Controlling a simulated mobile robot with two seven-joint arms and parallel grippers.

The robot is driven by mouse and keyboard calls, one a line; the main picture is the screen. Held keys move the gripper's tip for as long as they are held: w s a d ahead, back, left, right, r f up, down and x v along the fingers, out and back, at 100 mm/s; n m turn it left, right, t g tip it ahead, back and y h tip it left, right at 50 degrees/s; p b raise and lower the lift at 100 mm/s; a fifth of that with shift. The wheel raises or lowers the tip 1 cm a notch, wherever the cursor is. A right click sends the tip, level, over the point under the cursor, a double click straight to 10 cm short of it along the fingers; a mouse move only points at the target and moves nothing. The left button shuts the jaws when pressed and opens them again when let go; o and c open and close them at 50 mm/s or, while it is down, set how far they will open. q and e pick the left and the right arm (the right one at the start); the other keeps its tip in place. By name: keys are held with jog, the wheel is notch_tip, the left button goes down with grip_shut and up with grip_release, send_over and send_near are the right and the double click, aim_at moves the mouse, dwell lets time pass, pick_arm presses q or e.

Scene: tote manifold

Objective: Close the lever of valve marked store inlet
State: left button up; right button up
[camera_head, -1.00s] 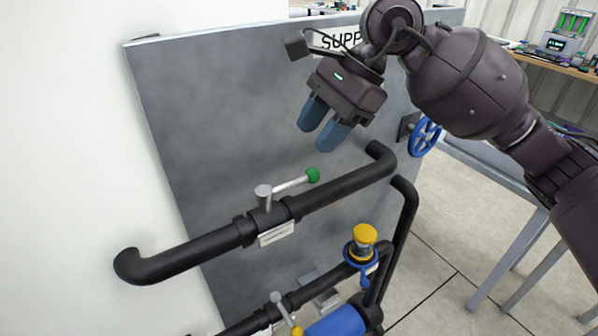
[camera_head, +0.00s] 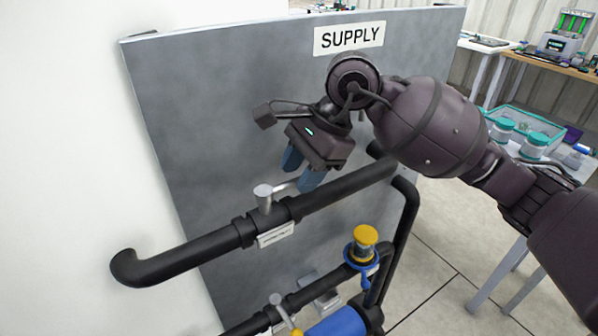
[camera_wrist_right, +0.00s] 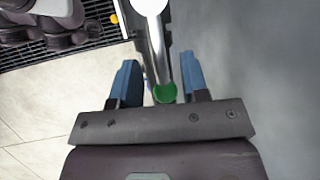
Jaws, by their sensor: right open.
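A valve with a silver lever (camera_head: 283,187) sits on the upper black pipe (camera_head: 190,256). A white label plate (camera_head: 276,235) hangs under it, its text too small to read. My right gripper (camera_head: 302,176) is at the lever's outer end, and its blue fingers hide the green knob in the head view. In the right wrist view the silver lever (camera_wrist_right: 155,45) runs between the two open fingers, with the green knob (camera_wrist_right: 164,93) between them near the palm. The fingers look apart from the lever. My left gripper is not in view.
A grey panel (camera_head: 210,110) with a SUPPLY sign (camera_head: 349,38) stands behind the pipes. A second lever with a yellow knob (camera_head: 297,333), a yellow-topped fitting (camera_head: 365,236) and a blue cylinder (camera_head: 338,324) are lower. A table with a teal tote is at right.

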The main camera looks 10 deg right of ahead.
jog(key=shift+a+f, duration=0.15)
jog(key=shift+f, duration=0.1)
jog(key=shift+c, duration=0.4)
grip_shut()
